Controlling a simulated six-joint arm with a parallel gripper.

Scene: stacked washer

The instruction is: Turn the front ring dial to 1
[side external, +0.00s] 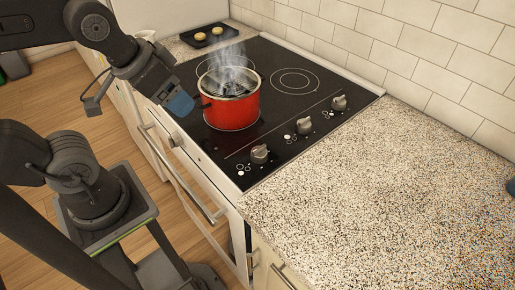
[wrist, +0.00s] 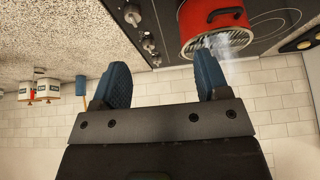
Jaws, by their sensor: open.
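Three grey dials stand in a row on the right side of the black hob (side external: 275,62): one nearest the hob's front edge (side external: 259,154), a middle one (side external: 304,126) and one nearest the wall (side external: 339,103). White ring markings and dots are printed beside them, too small to read, so I cannot tell their settings. The dials also show at the top of the wrist view, the middle one among them (wrist: 149,42). My gripper (side external: 180,104) is above the hob's front left edge, left of the pot and apart from the dials. Its blue fingers are apart and empty in the wrist view (wrist: 160,80).
A red pot (side external: 231,108), steaming, stands on the hob between my gripper and the dials; it also shows in the wrist view (wrist: 212,22). A dark tray (side external: 209,35) with round items lies behind. The speckled counter (side external: 385,190) right of the hob is mostly clear.

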